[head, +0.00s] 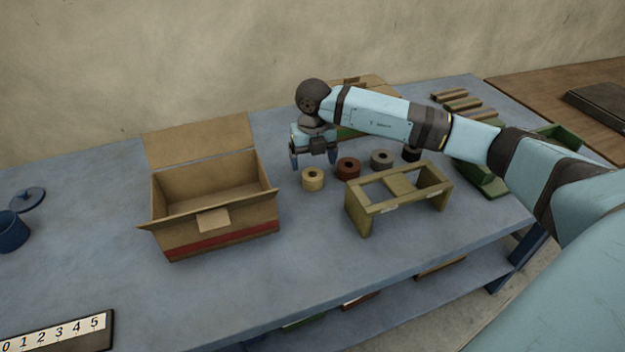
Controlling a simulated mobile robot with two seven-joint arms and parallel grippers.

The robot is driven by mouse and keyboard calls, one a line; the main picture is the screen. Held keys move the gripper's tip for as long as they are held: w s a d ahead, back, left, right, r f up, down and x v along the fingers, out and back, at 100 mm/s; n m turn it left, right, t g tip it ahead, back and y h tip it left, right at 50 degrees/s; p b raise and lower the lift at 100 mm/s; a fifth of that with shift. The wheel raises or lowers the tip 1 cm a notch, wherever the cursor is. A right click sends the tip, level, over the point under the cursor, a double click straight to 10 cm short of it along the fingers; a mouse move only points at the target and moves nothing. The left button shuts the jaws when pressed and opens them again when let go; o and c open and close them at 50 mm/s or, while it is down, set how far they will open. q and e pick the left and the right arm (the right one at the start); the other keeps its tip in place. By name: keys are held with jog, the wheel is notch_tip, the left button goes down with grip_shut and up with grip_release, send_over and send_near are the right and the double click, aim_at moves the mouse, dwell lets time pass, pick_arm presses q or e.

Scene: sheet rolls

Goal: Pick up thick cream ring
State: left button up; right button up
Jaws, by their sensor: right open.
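The thick cream ring (313,179) stands on the blue-grey table at the left end of a row of rings. My right gripper (314,162) is open, with its fingers pointing down, above and just behind the cream ring. I cannot tell from this view how high the fingertips are over the table. Nothing shows between the fingers. My left gripper is not in view.
A brown ring (348,168), a grey ring (381,159) and a dark ring (411,154) continue the row. An olive wooden stand (360,219) is in front. An open cardboard box (222,244) is left. Green trays are at right.

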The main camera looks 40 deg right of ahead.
aim_at(313, 174)
jog(key=f, duration=0.5)
jog(key=shift+s+a+f+b, duration=0.1)
jog(key=shift+s+a+b, duration=0.15)
jog(key=shift+s+b, duration=0.1)
jog(key=c, duration=1)
